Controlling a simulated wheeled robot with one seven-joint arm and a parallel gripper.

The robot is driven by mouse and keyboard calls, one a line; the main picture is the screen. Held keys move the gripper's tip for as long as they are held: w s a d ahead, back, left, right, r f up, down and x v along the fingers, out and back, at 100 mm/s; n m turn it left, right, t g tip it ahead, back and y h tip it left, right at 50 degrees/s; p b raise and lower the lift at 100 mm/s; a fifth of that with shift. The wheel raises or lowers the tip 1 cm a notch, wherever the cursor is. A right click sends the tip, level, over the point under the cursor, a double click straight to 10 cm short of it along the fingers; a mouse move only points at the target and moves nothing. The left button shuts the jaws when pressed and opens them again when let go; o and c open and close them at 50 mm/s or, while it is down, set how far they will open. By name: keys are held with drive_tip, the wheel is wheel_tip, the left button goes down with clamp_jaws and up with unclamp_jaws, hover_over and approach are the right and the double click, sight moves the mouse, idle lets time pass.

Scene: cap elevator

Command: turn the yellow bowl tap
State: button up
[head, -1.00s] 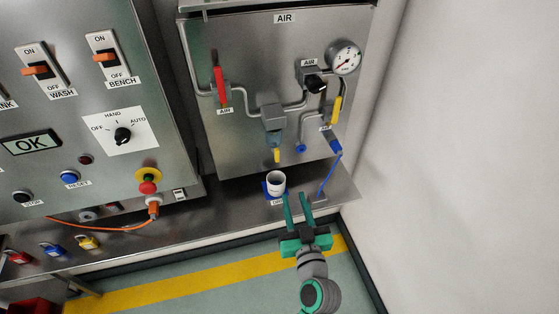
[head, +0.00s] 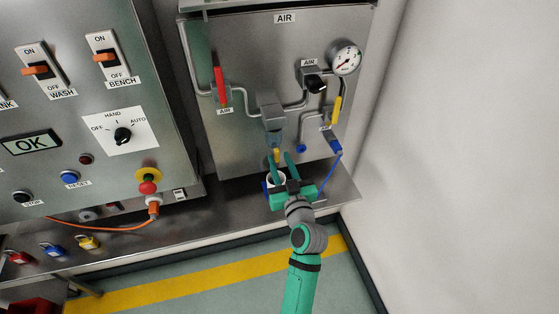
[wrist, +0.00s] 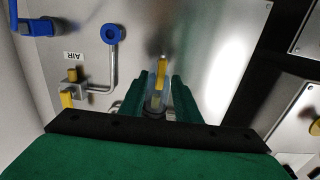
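The yellow bowl tap (head: 277,154) hangs under the clear bowl of the grey air filter unit (head: 271,112) on the steel panel. In the wrist view the yellow tap (wrist: 162,70) shows in the gap between my fingers, with clear material around it. My gripper (head: 281,160) is open, with its green fingertips just below and around the tap. In the wrist view my gripper (wrist: 158,80) has one finger on each side of the tap, apart from each other. I cannot tell whether either finger touches it.
A red lever (head: 220,85) is at the left, a black knob (head: 315,83) and gauge (head: 345,58) at upper right. A yellow lever (head: 336,108) and blue hose (head: 329,176) are to the right.

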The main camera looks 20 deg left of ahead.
drive_tip(key=shift+w+a, duration=0.25)
drive_tip(key=shift+w, duration=0.1)
clamp_jaws()
drive_tip(key=shift+m, duration=0.4)
drive_tip(key=shift+w+d+f+m, duration=0.1)
drive_tip(key=shift+m, duration=2.75)
drive_tip(key=shift+d+f+m, duration=0.1)
drive_tip(key=shift+m, duration=2.7)
drive_tip(key=shift+w+d+f+m, duration=0.1)
drive_tip(key=shift+m, duration=2.75)
